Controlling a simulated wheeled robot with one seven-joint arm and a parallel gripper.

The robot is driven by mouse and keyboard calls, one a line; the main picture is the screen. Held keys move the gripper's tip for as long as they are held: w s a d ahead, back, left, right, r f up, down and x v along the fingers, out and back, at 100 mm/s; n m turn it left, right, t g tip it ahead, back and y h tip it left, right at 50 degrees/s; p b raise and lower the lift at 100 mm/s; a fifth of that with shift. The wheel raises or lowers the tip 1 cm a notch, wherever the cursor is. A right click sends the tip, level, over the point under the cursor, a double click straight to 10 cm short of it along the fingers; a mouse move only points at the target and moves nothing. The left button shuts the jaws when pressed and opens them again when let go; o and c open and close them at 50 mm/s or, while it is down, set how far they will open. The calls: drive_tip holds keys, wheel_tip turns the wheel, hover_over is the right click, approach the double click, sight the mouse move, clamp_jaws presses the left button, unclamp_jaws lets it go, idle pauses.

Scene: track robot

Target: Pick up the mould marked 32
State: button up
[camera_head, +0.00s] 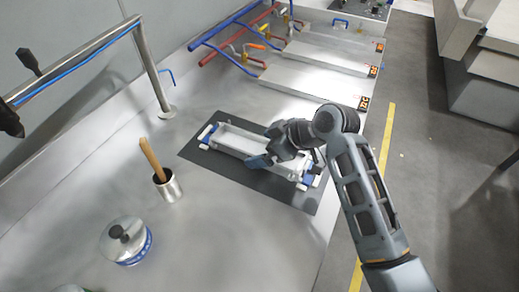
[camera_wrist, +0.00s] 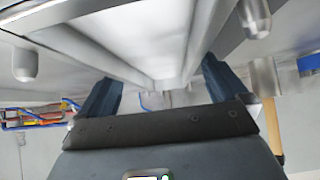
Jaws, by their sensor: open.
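A long, light trough-shaped mould (camera_head: 232,139) with blue-and-white end pieces lies on a dark mat (camera_head: 197,157). My gripper (camera_head: 262,161) is at its near long side, towards its right half, and hides part of it. In the wrist view my gripper (camera_wrist: 160,90) has its two blue fingers apart, and the trough (camera_wrist: 135,35) fills the view above and between them. I cannot tell whether the fingers touch it. Several flat light plates (camera_head: 320,56) with orange labels (camera_head: 363,103) lie further back. No number is readable on any of them.
A metal cup (camera_head: 168,188) with a wooden-handled tool and a lidded round pot (camera_head: 125,243) stand left of the mat. Blue and red pipes (camera_head: 225,45) run along the back. A metal post (camera_head: 153,75) stands at the left. The bench front between is clear.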

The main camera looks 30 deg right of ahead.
drive_tip(key=c, duration=1.7)
drive_tip(key=shift+w, duration=0.1)
drive_tip(key=shift+c, duration=0.3)
drive_tip(key=shift+r, duration=0.1)
